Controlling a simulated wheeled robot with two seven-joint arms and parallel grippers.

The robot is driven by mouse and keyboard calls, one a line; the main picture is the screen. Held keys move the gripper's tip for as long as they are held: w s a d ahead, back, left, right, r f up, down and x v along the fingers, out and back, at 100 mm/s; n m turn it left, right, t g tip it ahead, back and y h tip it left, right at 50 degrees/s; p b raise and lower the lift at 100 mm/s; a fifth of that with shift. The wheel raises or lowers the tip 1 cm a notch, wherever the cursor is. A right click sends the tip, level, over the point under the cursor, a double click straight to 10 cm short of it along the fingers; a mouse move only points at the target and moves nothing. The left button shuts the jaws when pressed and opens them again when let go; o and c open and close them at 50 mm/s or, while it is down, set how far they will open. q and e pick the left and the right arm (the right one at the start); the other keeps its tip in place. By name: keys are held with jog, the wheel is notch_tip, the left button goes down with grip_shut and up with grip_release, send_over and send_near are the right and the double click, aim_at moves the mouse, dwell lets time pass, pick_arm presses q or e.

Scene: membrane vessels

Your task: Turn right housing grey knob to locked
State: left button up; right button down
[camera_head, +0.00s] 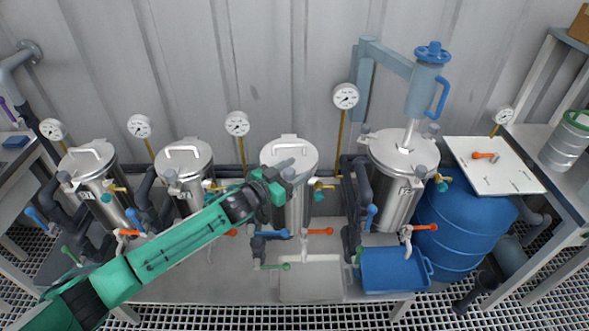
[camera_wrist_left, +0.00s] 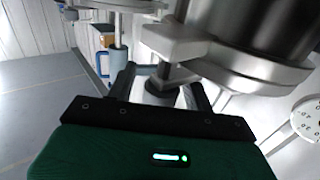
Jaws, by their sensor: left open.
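Several steel housings with lids stand in a row in the head view. The rightmost housing (camera_head: 399,195) carries grey knobs (camera_head: 420,171) around its lid rim. My left gripper (camera_head: 282,178) is at the front of the lid of the housing to its left (camera_head: 299,208), and its arm hides part of that rim. In the left wrist view the open fingers (camera_wrist_left: 165,93) stand either side of a dark knob (camera_wrist_left: 162,88) on a stem below a pale lid bracket. I cannot tell whether they touch it. My right gripper is not in view.
A blue hoist (camera_head: 424,90) stands over the rightmost housing. A blue barrel (camera_head: 462,232) with a white board (camera_head: 494,165) on top is at the right. Gauges (camera_head: 346,96), pipes and coloured valve handles (camera_head: 321,231) crowd the row. A blue bin (camera_head: 394,270) sits in front.

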pick_arm(q)
jog(key=c, duration=1)
jog(key=shift+d+r+m+g+h, duration=0.1)
jog(key=shift+m+g+h, duration=0.2)
jog(key=shift+g, duration=0.1)
jog(key=shift+o, duration=0.2)
jog(key=shift+m+g+h+p, duration=0.3)
jog(key=shift+m+g+h, duration=0.1)
jog(key=shift+g, duration=0.1)
jog(key=shift+s, duration=0.1)
jog(key=o, duration=1)
jog(key=shift+c, duration=0.2)
